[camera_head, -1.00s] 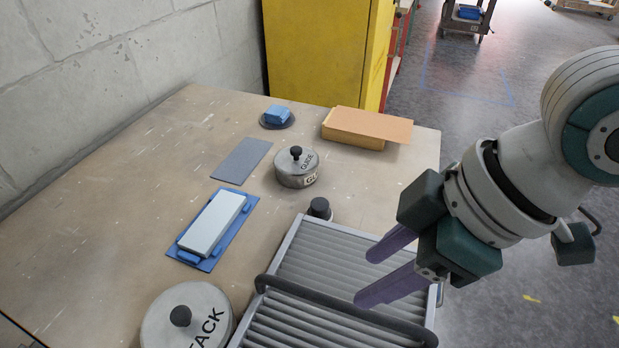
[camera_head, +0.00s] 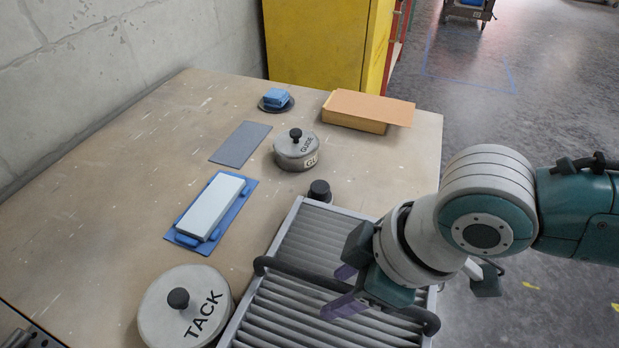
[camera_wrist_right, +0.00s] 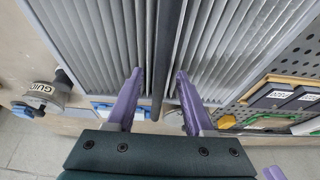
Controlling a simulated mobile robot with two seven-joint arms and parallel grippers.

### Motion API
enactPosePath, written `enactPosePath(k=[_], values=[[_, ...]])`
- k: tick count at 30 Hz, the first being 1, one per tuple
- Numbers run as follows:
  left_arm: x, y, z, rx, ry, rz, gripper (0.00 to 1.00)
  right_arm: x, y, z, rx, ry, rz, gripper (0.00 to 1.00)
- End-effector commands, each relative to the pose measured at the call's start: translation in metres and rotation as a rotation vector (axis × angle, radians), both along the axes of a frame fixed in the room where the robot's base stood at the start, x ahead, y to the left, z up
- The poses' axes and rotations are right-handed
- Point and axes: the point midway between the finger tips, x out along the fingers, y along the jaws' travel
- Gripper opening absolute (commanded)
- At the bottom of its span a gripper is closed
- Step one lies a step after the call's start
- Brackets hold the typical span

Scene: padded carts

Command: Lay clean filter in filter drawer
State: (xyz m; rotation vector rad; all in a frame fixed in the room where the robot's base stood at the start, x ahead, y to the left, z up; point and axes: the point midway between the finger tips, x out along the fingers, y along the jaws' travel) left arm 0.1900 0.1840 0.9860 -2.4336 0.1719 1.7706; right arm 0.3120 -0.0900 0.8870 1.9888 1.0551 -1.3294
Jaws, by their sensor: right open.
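A grey pleated filter (camera_head: 300,248) in a light metal frame lies at the table's front right edge; its lower end is cut off. A dark bar-like handle (camera_head: 268,264) crosses it. My right gripper (camera_head: 335,292), with purple fingers, is open over the filter, close to the handle. In the right wrist view the handle (camera_wrist_right: 158,60) runs between the tips of the open gripper (camera_wrist_right: 160,74), and the pleats (camera_wrist_right: 95,40) show on both sides. Contact cannot be told. I cannot make out a filter drawer. My left gripper is not in view.
On the wooden table (camera_head: 120,170) are a TACK-lettered round lid (camera_head: 170,322), a GUIDE-lettered tin (camera_head: 297,152), a whetstone on a blue holder (camera_head: 211,207), a grey sheet (camera_head: 241,144), a blue block (camera_head: 276,97) and an orange-brown box (camera_head: 368,108). A yellow cabinet (camera_head: 318,45) stands behind.

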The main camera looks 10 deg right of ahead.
Motion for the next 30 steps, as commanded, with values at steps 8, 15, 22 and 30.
enactPosePath(k=[8,15,22,30], values=[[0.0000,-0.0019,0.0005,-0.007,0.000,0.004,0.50,0.0001,-0.0001,0.0009,0.000,0.000,0.000,0.38],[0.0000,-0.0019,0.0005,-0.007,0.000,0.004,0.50,0.0001,-0.0002,0.0009,0.000,0.000,0.000,0.11],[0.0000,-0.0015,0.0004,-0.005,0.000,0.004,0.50,0.0001,-0.0002,0.0009,0.000,0.000,0.000,0.00],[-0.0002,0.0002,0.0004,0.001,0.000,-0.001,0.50,0.0001,-0.0002,0.0010,0.000,0.000,0.000,0.00]])
